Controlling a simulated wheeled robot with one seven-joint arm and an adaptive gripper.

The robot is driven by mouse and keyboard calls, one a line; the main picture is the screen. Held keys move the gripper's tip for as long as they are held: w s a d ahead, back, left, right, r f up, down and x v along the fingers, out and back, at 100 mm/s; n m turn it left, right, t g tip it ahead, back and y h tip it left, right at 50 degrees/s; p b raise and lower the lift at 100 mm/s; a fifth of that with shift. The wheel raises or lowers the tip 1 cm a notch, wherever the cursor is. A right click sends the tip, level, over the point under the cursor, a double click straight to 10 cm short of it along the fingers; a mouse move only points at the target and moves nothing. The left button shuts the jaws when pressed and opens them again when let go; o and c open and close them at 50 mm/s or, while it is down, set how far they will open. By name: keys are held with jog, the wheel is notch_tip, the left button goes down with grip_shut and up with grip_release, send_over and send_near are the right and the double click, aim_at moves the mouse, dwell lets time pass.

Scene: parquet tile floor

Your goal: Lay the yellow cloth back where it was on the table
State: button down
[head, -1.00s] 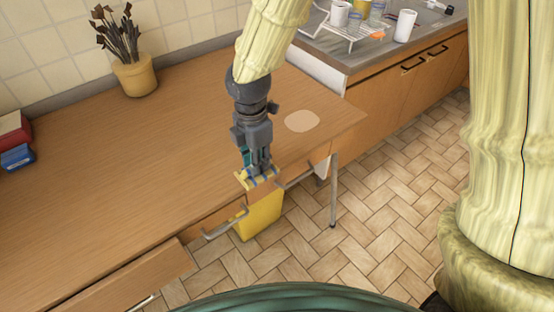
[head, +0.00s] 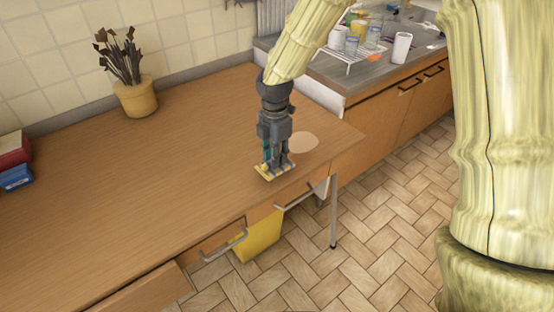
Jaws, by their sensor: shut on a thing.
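My gripper (head: 277,163) points down over the right part of the wooden table (head: 150,170), near its front edge. It is shut on the yellow cloth (head: 265,178), a small piece with blue and pale stripes. The cloth shows under and around the fingertips. It is at or just above the tabletop; I cannot tell whether it touches. A pale round patch (head: 305,142) lies on the table right behind the gripper, partly hidden by it.
A pot of dark dried stems (head: 137,97) stands at the back left. Red (head: 14,148) and blue (head: 16,173) objects lie at the left edge. An open drawer (head: 150,290) juts out in front. A yellow object (head: 258,240) is below the table. The tabletop's middle is clear.

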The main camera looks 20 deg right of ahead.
jog(key=shift+w+d, duration=0.5)
jog(key=shift+w, duration=0.05)
jog(key=shift+w+d+f, duration=0.1)
jog(key=shift+w+f, duration=0.05)
jog(key=shift+f, duration=1.65)
jog(key=shift+f, duration=0.15)
jog(key=c, duration=1.3)
grip_release()
notch_tip(320, 180, up, 12)
jog(key=shift+w+r, duration=0.1)
